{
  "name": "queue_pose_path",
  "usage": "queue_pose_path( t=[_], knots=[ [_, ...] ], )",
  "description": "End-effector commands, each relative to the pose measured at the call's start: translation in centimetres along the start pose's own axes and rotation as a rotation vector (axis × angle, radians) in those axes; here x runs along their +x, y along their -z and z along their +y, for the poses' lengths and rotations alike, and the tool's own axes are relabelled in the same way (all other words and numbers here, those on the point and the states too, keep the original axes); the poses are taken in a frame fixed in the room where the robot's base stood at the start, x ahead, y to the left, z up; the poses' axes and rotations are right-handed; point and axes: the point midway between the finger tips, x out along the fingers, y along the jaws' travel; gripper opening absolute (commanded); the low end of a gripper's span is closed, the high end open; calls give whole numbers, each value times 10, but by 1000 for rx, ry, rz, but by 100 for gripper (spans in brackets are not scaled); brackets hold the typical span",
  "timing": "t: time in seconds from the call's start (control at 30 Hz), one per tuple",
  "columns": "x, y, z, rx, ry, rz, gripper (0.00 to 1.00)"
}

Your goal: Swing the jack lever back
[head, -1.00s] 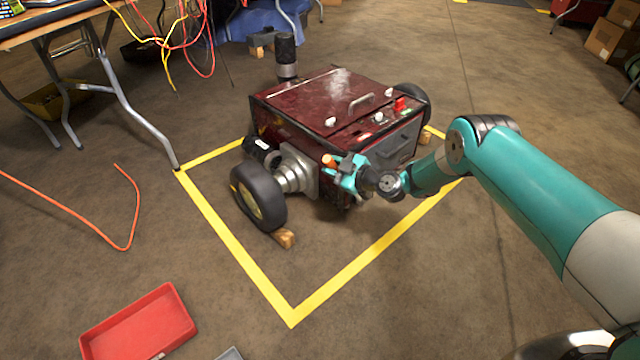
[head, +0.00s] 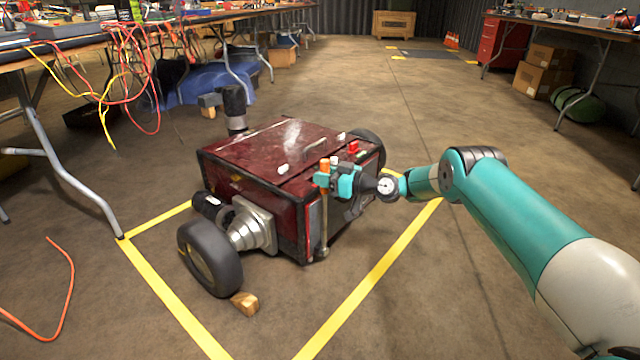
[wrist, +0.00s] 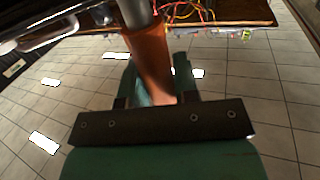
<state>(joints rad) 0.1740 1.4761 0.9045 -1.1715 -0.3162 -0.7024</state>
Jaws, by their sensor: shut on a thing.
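The jack lever (head: 324,230) is a thin metal rod with an orange grip. It stands near upright at the front corner of the dark red wheeled machine (head: 290,150), its foot low by the machine's base. My gripper (head: 336,180) is shut on the lever's orange grip near its top. In the wrist view the orange grip (wrist: 150,62) lies between the two teal fingers, with the grey rod beyond it. The fingers hide part of the grip in the head view.
A black wheel (head: 210,258) stands at the machine's near left, with a wooden chock (head: 245,303) beside it. Yellow tape (head: 375,275) marks the floor around the machine. A cable-hung table (head: 60,62) stands at left.

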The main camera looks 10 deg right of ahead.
Motion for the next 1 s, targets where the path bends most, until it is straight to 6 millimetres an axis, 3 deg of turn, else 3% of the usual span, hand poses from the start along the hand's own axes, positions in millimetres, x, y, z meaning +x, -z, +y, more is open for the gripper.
queue_pose_path(
  t=[0.03, 0.37, 0.4, 0.5, 1.0],
  knots=[
    [-3, 21, 9, -13, -12, 36, 0],
    [-10, 21, 15, -10, -21, 36, 0],
    [-10, 21, 15, -10, -21, 36, 31],
    [-9, 21, 14, -11, -21, 36, 53],
    [-1, 14, 7, -9, -9, 25, 53]
  ],
)
